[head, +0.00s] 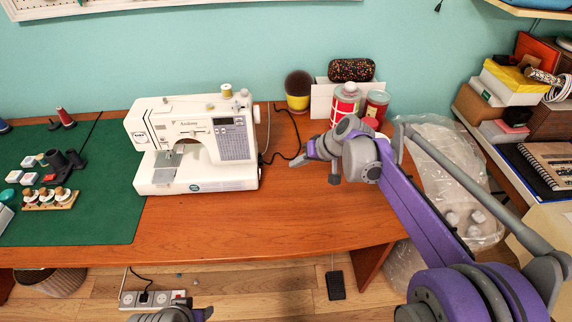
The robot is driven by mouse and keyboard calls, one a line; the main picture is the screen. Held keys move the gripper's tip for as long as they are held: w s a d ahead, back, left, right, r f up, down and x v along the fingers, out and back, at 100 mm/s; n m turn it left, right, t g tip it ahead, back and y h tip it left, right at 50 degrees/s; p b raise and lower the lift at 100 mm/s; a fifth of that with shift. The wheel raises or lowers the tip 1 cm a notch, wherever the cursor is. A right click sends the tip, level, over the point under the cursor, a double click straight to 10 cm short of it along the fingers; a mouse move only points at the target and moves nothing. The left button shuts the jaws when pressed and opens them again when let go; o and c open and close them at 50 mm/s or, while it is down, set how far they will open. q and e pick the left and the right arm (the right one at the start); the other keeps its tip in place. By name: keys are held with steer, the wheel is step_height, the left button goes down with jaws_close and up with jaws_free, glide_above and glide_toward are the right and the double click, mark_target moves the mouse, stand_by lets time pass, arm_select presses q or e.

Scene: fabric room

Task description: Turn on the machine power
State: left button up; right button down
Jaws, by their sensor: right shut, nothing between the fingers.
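A white sewing machine (193,145) stands upright on the wooden table, left of centre, with a grey stitch panel on its front right. Its right side, with the hand wheel (257,115), faces my right gripper. No power switch can be made out. A black cable (285,154) lies on the table to the right of the machine. My right gripper (299,160) is shut and empty, above the table to the right of the machine, apart from it. A grey and purple part of my left arm shows at the bottom edge; its fingers are not seen.
A green mat (95,215) with spools and small tools covers the left of the wooden table (250,225). A brush pot (298,95) and red-white cans (345,103) stand behind my right gripper. A power strip (152,299) and a black pedal (335,285) are on the floor.

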mark_target(259, 174)
steer(key=b+x, duration=0.1)
steer(key=x, duration=0.8)
steer(key=a, duration=0.2)
steer(key=shift+a+r, duration=0.3)
steer(key=shift+r, duration=0.05)
steer(key=shift+a+r, duration=0.15)
steer(key=shift+a, duration=0.5)
steer(key=shift+a, duration=0.1)
steer(key=shift+s+a+r, duration=0.1)
steer(key=shift+a+r, duration=0.1)
steer(key=shift+a, duration=0.1)
steer(key=shift+f, duration=0.1)
